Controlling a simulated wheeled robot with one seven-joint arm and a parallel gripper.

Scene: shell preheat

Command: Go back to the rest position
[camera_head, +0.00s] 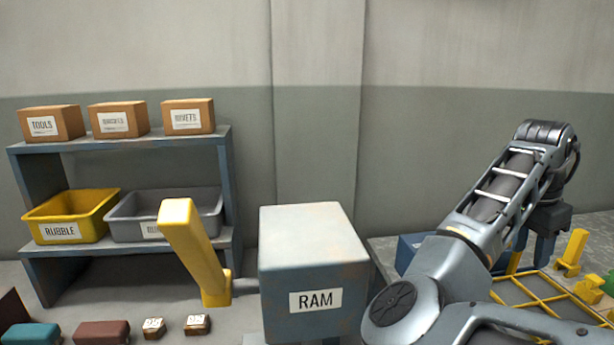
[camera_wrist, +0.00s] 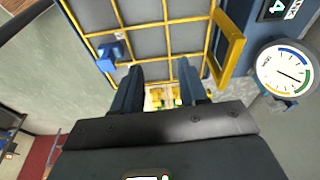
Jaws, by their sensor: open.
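My gripper (camera_wrist: 160,88) is open in the wrist view, its two dark blue fingers apart with nothing held between them. In the head view my gripper (camera_head: 535,245) is at the right, pointing down above the yellow grid rack (camera_head: 515,290). My arm partly hides it there. The rack also shows in the wrist view (camera_wrist: 165,22), past the fingers. Some small yellow and green things show between the fingertips, too small to make out.
A grey RAM box (camera_head: 312,262) stands in the middle, with a yellow lever (camera_head: 195,255) to its left. A shelf (camera_head: 130,145) with labelled boxes and bins stands at the left. A dial gauge (camera_wrist: 287,70) and a blue block (camera_wrist: 113,50) are near the rack.

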